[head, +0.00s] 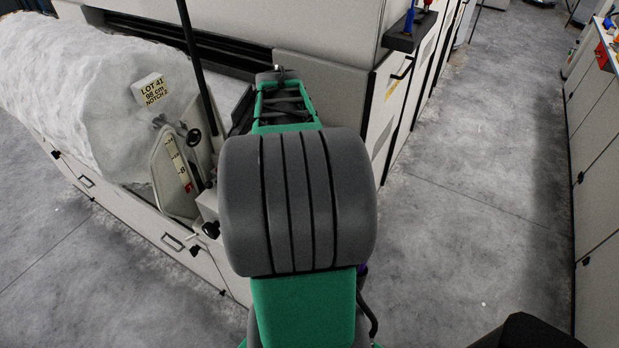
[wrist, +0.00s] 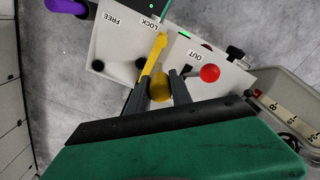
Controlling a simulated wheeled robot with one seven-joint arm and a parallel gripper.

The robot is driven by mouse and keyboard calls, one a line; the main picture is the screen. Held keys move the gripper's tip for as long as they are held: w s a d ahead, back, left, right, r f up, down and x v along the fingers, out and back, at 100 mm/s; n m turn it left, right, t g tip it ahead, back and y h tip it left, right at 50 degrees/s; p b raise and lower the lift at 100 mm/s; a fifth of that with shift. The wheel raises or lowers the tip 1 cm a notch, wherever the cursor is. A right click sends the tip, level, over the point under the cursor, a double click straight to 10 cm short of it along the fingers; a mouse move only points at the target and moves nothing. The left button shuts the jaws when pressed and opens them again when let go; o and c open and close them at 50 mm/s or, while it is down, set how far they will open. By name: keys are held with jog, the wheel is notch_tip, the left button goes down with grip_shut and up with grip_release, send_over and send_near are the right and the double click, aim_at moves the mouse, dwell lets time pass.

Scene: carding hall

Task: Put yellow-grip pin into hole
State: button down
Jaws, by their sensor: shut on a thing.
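In the wrist view my gripper (wrist: 160,88) is shut on the yellow grip (wrist: 160,90), which sits between its two dark fingers. The pin's shaft and tip are not clearly visible. A flat yellow bar (wrist: 153,55) beside the grip slants up towards the word LOCK. Below is a pale panel (wrist: 120,48) marked FREE, LOCK and OUT. A dark round spot, maybe a hole (wrist: 97,66), shows near its left edge. I cannot tell whether the pin is in a hole. In the head view my arm hides the gripper and grip.
A red knob (wrist: 209,73) stands on the panel near OUT. A scale plate (head: 178,165) with a red pointer stands left of my arm, near a large white roll (head: 70,90) with a LOT 41 card (head: 152,92). The floor (head: 480,180) at right is clear.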

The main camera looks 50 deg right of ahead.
jog(key=shift+n, duration=0.9)
jog(key=s+d, duration=0.1)
jog(key=d, duration=0.1)
jog(key=s+d+f, duration=0.1)
jog(key=s+d, duration=0.1)
jog(key=shift+s+d+f, duration=0.15)
jog(key=shift+d, duration=0.25)
jog(key=shift+a+f+b, duration=0.1)
jog(key=shift+f+b, duration=1.75)
jog(key=shift+f, duration=1.1)
jog(key=shift+f+b, duration=1.6)
jog(key=shift+f, duration=1.2)
jog(key=c, duration=1.1)
grip_release()
jog(key=shift+o, duration=0.2)
jog(key=shift+r, duration=0.1)
